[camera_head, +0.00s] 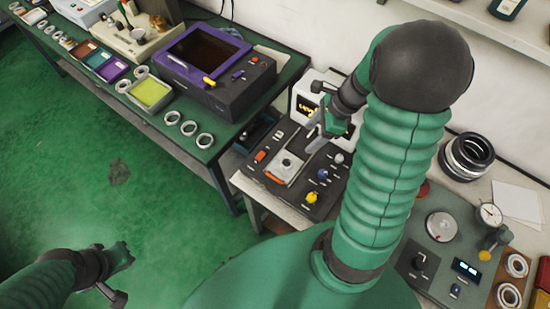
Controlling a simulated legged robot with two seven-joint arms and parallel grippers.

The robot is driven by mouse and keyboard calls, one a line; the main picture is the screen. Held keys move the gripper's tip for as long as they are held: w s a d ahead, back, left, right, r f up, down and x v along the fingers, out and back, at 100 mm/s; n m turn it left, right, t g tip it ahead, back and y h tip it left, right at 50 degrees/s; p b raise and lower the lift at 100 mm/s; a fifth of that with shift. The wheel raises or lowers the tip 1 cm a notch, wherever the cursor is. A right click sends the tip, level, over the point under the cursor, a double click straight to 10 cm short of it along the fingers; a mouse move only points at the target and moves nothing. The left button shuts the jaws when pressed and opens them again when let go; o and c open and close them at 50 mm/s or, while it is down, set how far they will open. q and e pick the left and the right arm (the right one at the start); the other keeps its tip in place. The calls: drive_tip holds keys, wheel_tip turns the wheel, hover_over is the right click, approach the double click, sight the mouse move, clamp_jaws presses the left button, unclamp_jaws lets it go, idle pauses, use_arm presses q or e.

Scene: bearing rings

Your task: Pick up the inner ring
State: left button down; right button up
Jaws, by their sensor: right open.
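Several pale rings are in view, and I cannot tell which is the inner ring. Three lie in a row on the green bench; the middle ring (189,128) is near its front edge. Two more pale rings, an upper ring (516,266) and a lower ring (508,296), lie on a brown board at the lower right. My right gripper (316,134) is open above the black control panel (268,178), apart from these rings; its fingertips are small and partly unclear. My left gripper (122,276) hangs over the green floor at the lower left, away from the benches.
A purple and black machine (215,65) stands on the green bench (160,133). A yellow tray (150,92) and more small rings lie to its left. Black stacked rings (468,155), a dial gauge (489,215) and papers (517,203) crowd the right bench. The floor at left is clear.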

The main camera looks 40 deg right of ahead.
drive_tip(key=b, duration=0.1)
approach(286, 163)
drive_tip(key=b+x, duration=0.1)
drive_tip(key=x, duration=0.5)
drive_tip(key=shift+a+f, duration=0.1)
drive_tip(key=shift+f, duration=0.35)
drive_tip(key=shift+w+a+f, duration=0.1)
drive_tip(key=shift+a+f, duration=0.05)
drive_tip(key=shift+a, duration=0.15)
drive_tip(key=shift+d, duration=0.2)
drive_tip(key=c, duration=1.2)
use_arm(q)
drive_tip(key=shift+a+f, duration=0.2)
drive_tip(key=shift+f, duration=1)
use_arm(e)
clamp_jaws()
